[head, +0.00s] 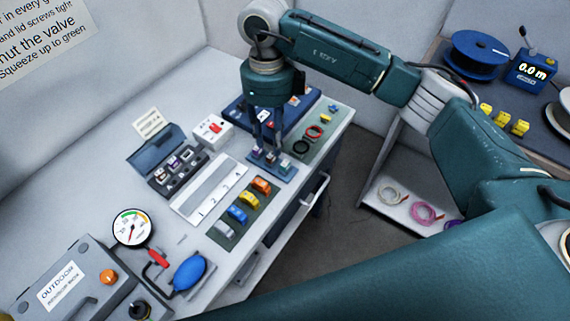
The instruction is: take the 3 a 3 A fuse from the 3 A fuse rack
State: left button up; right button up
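The fuse rack (287,174) is a small blue block near the front edge of the workbench, left of centre in the head view. Several small fuses stand in it, among them a pale one (285,163) at its right end. Their ratings are too small to read. My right gripper (267,149) points straight down over the rack, its two dark fingers apart, with the tips close to the fuses. I cannot tell whether the fingers touch a fuse; the tips partly hide the rack's far side. My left gripper is not in view.
Behind the rack is a blue tray (243,108); right of it, a green mat (327,122) with rings. Left are a white tray (208,190), a mat with coloured clips (245,207), and an open dark case (160,152). A gauge (131,228) and grey box (65,285) stand front left.

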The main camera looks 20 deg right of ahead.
jog(key=d, duration=0.2)
jog(key=h+p, duration=0.1)
send_over(285, 163)
jog(key=f, duration=0.4)
jog(key=shift+w+f, duration=0.15)
jog(key=shift+w, duration=0.15)
jog(key=f+p, duration=0.1)
jog(key=f, duration=0.1)
jog(key=f+p, duration=0.1)
jog(key=f, duration=0.1)
jog(key=shift+s+f+p, duration=0.2)
jog(key=shift+f+p, duration=0.1)
jog(key=shift+f, duration=0.45)
jog(key=c, duration=0.5)
